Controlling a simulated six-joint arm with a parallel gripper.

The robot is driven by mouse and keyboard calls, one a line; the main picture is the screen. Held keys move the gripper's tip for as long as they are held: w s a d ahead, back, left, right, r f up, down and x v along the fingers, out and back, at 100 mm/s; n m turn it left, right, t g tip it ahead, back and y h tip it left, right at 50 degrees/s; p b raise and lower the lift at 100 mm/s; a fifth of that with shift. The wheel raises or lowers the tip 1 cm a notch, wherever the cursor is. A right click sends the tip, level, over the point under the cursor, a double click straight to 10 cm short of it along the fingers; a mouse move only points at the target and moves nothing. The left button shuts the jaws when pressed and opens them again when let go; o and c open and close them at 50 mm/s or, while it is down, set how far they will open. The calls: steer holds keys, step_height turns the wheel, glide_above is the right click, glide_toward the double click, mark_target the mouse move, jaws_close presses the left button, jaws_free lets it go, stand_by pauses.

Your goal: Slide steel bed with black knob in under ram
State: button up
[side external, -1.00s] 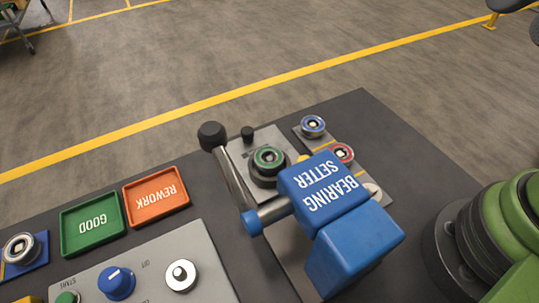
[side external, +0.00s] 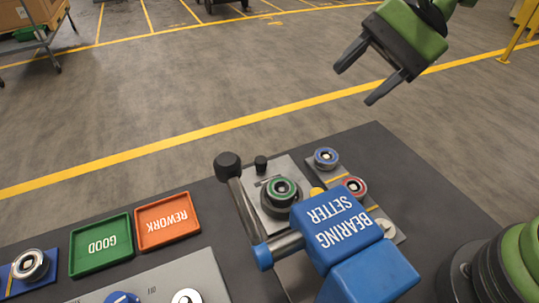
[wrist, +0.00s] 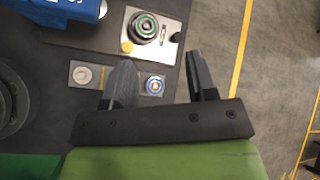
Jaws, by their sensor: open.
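The steel bed (side external: 291,169) is a grey plate sticking out in front of the blue bearing setter press (side external: 338,222). Its black knob (side external: 261,163) stands at the far end. A green-ringed bearing (side external: 281,188) sits in a dark holder on the bed, clear of the blue head. My gripper (side external: 356,84) is open and empty, high up and right of the bed. In the wrist view, the bed (wrist: 163,53) lies beyond my open fingers (wrist: 160,65).
A press lever with a black ball (side external: 228,165) stands left of the bed. A grey rack right of it holds blue-ringed (side external: 326,158) and red-ringed (side external: 354,187) bearings. Green GOOD (side external: 101,244) and orange REWORK (side external: 167,221) trays are empty. A control panel (side external: 150,285) is in front.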

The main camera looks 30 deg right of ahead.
steer(key=w+f+m+y, duration=0.3)
steer(key=w+f+m, duration=0.2)
steer(key=f, duration=0.4)
steer(key=m+t, duration=0.2)
steer(key=m, duration=0.2)
glide_toward(265, 160)
steer(key=shift+d+y, duration=0.3)
steer(key=shift+d, duration=0.2)
steer(key=shift+a+f, duration=0.15)
steer(key=shift+f, duration=0.1)
steer(key=x, duration=0.9)
steer(key=shift+w+a, duration=0.15)
steer(key=shift+a, duration=0.1)
jaws_close()
